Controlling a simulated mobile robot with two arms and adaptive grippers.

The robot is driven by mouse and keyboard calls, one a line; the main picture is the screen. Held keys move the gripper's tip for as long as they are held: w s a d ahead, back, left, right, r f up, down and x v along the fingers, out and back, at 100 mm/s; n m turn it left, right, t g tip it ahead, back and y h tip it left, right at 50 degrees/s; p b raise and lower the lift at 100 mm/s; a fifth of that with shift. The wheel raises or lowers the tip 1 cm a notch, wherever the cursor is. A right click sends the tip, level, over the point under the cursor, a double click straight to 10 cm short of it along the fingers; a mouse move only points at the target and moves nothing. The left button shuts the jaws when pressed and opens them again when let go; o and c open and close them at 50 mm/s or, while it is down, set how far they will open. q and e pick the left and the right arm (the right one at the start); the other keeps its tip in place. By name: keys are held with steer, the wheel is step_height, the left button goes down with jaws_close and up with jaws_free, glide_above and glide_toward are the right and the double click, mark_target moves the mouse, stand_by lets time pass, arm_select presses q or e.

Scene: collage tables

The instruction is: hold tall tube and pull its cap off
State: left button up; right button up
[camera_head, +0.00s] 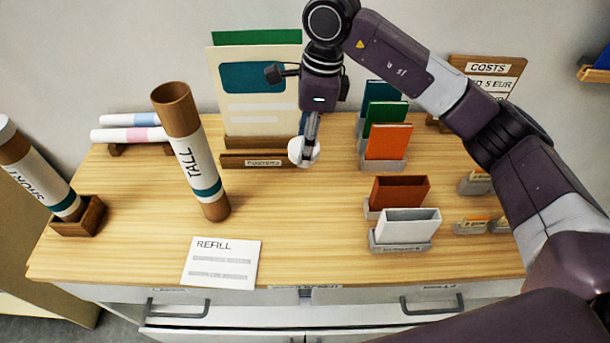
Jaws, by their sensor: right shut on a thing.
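The tall tube (190,150) is brown with a white TALL label and a teal band. It stands on the left half of the wooden table, and its brown upper end is bare, with no cap on it. My right gripper (306,146) points down right of the tube, apart from it. It is shut on a small round white cap (304,152), in front of the poster holder. The fingers partly hide the cap. My left gripper is not in view.
A second labelled tube (35,170) with a white cap stands in a wooden block (78,218) at far left. Rolled papers (130,135) lie behind. Card holders (405,230) stand at right. A REFILL card (222,262) lies in front. The table's middle is clear.

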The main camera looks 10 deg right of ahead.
steer(key=p, duration=0.2)
glide_above(303, 190)
steer(key=f, duration=0.8)
steer(key=shift+d, duration=0.25)
step_height(303, 190, down, 4)
steer(key=shift+r+p, duration=0.1)
steer(key=shift+p, duration=0.35)
steer(key=shift+f, duration=0.3)
steer(key=shift+f, duration=0.1)
steer(key=shift+f+b, duration=0.1)
steer(key=shift+b, duration=0.2)
steer(key=o, duration=1.3)
